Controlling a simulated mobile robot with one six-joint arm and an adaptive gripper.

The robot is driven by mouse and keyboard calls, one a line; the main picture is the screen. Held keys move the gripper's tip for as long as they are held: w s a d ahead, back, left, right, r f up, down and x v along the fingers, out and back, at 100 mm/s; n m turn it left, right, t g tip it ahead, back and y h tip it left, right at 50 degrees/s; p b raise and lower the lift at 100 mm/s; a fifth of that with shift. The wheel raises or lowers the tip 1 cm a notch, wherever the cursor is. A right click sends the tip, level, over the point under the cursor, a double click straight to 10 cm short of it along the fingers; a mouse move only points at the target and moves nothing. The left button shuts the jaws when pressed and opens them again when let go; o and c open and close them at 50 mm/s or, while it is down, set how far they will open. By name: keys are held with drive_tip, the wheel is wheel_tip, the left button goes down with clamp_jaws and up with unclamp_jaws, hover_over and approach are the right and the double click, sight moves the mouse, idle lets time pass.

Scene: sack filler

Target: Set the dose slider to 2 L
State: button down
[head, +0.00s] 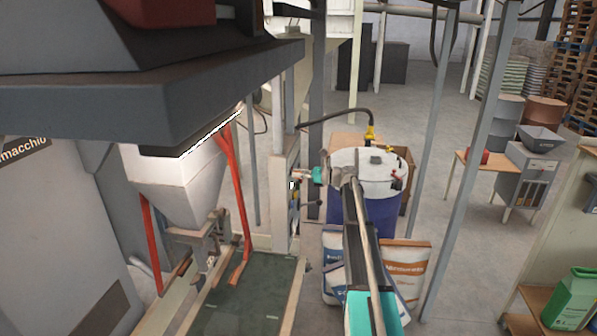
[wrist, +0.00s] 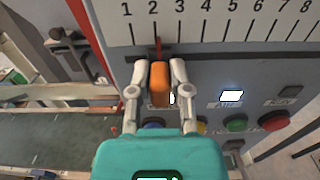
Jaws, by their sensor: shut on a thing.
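The dose slider's orange knob (wrist: 159,84) sits below a white scale plate (wrist: 225,22) numbered 1 to 8 in the wrist view. A thin red pointer (wrist: 158,46) rises from the knob onto the scale, at or very near the 2 mark. My gripper (wrist: 158,76) is shut on the orange knob, one finger on each side. In the head view my gripper (head: 296,175) reaches left to the narrow panel post (head: 280,205). The knob and scale cannot be made out there.
In the head view, a blue drum (head: 345,205) and sacks (head: 405,265) stand beside my arm. A hopper (head: 180,185) hangs left.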

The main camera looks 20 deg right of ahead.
drive_tip(key=c, duration=0.6)
unclamp_jaws()
drive_tip(key=shift+o, duration=0.2)
drive_tip(key=shift+s, duration=0.1)
drive_tip(key=v, duration=1.2)
drive_tip(key=shift+a, duration=0.15)
